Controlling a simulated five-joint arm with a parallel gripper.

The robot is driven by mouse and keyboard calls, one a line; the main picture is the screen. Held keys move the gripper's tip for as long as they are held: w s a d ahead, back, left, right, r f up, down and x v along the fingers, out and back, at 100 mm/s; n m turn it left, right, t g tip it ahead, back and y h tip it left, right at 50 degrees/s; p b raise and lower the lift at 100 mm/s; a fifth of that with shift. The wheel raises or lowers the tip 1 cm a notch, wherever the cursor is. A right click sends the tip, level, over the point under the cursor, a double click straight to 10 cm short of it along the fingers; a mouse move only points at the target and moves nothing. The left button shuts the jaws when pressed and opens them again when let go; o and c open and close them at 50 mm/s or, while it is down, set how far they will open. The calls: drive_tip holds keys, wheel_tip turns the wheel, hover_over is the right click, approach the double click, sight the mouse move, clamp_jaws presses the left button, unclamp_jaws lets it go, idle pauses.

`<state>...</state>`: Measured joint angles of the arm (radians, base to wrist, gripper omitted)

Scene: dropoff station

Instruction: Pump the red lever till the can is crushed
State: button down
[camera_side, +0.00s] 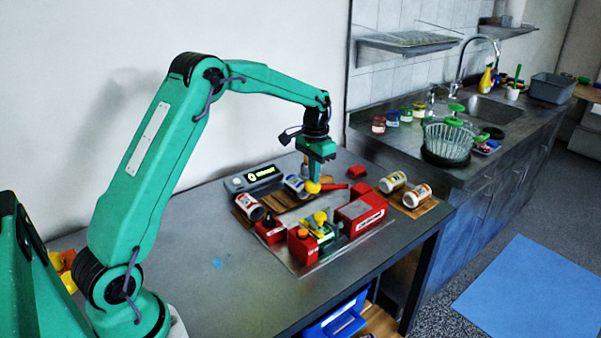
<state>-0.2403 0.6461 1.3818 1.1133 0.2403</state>
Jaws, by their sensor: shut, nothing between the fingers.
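My gripper (314,180) hangs from the green arm above the far side of the red press, pointing down, and is shut. A yellow rounded piece shows at its lower end; I cannot tell whether it is a fingertip or a knob. A short red bar, seemingly the red lever (335,187), extends right from there; whether they touch is unclear. The red press (361,211) stands on a metal plate, with yellow and green parts at its middle.
A dark-and-white can (249,206) and a white-and-blue can (295,184) lie left of the lever. Two white cans (392,181) (417,195) lie at right. A grey display box (254,179) stands behind. The table's left front is mostly clear.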

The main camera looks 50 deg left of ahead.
sight(311, 191)
drive_tip(key=shift+f, duration=0.15)
drive_tip(key=shift+s+f, duration=0.25)
drive_tip(key=shift+f, duration=0.4)
drive_tip(key=shift+s+f, duration=0.2)
drive_tip(key=shift+f, duration=0.95)
drive_tip(key=shift+s+f, duration=0.1)
drive_tip(key=shift+f, duration=0.75)
drive_tip(key=shift+f, duration=1.1)
drive_tip(key=shift+w+r, duration=0.2)
drive_tip(key=shift+r, duration=1.1)
drive_tip(key=shift+w+r, duration=0.2)
drive_tip(key=shift+r, duration=1.15)
drive_tip(key=shift+w+r, duration=0.2)
drive_tip(key=shift+r, duration=1.1)
drive_tip(key=shift+f, duration=0.1)
